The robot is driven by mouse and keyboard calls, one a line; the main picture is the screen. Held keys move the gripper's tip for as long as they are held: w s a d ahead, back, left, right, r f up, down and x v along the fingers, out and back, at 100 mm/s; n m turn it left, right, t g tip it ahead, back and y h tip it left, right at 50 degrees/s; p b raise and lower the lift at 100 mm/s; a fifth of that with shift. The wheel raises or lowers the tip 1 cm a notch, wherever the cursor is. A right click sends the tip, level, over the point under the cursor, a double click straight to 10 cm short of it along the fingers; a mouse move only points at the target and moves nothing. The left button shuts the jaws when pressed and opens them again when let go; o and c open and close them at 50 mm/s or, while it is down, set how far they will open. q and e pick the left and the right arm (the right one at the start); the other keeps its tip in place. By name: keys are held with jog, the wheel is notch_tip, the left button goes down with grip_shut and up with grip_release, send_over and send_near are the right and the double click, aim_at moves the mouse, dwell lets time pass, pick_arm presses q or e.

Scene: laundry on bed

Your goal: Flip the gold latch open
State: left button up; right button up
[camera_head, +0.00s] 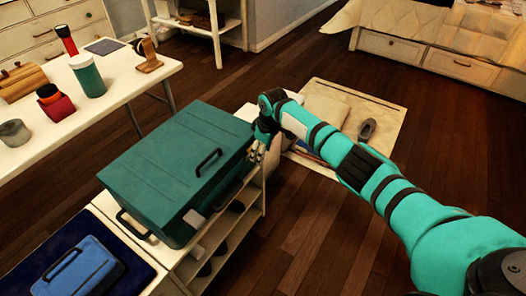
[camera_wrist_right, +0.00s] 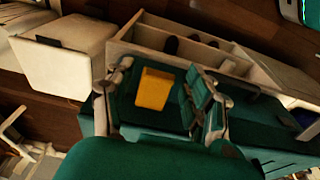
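The green toolbox (camera_head: 180,160) sits on a low white shelf with its lid shut. Black handles are on its lid and side. The gold latch (camera_wrist_right: 153,88) shows in the right wrist view as a yellow block on the green case; the head view does not show it clearly. A pale latch (camera_head: 194,219) is on the box's near side. My right gripper (camera_head: 258,152) is beside the box's far right corner. In the wrist view its fingers (camera_wrist_right: 163,95) are apart, with the gold latch between them in the picture; contact cannot be told. My left gripper is out of view.
A blue case (camera_head: 78,270) is at the near left. A white table (camera_head: 110,105) with a green cup (camera_head: 88,77) and other items stands at the left. A beige mat (camera_head: 345,100) lies on the floor beyond my right arm. The wood floor (camera_head: 300,235) right of the shelf is clear.

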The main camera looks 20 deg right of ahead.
notch_tip(320, 180, up, 12)
jog(key=s+d, duration=0.1)
jog(key=shift+s, duration=0.25)
jog(key=shift+d, duration=0.1)
dwell(0.4)
